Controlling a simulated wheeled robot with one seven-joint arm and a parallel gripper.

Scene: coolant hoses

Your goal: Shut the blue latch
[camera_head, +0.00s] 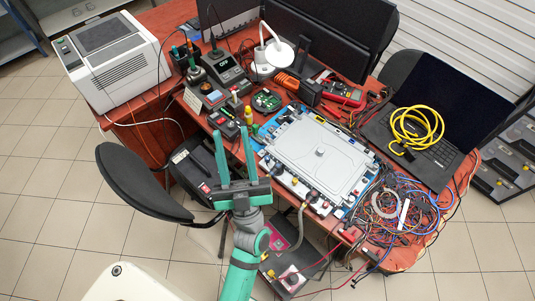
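A grey rectangular housing (322,150) with a raised lid lies on the right half of the red-brown desk (180,107). Small blue parts show around its rim, such as one at the far left corner (287,114). Which of them is the blue latch, and whether it is open, is too small to tell. My gripper (233,132) points away from me just left of the housing, in front of the desk's near edge in the picture. Its two green fingers are spread apart with nothing seen between them.
A tangle of wires (395,212) and a laptop (440,135) with a yellow cable coil (416,127) lie right of the housing. Instruments, a lamp (270,50) and monitors crowd the back. A black chair (135,185) stands at the left.

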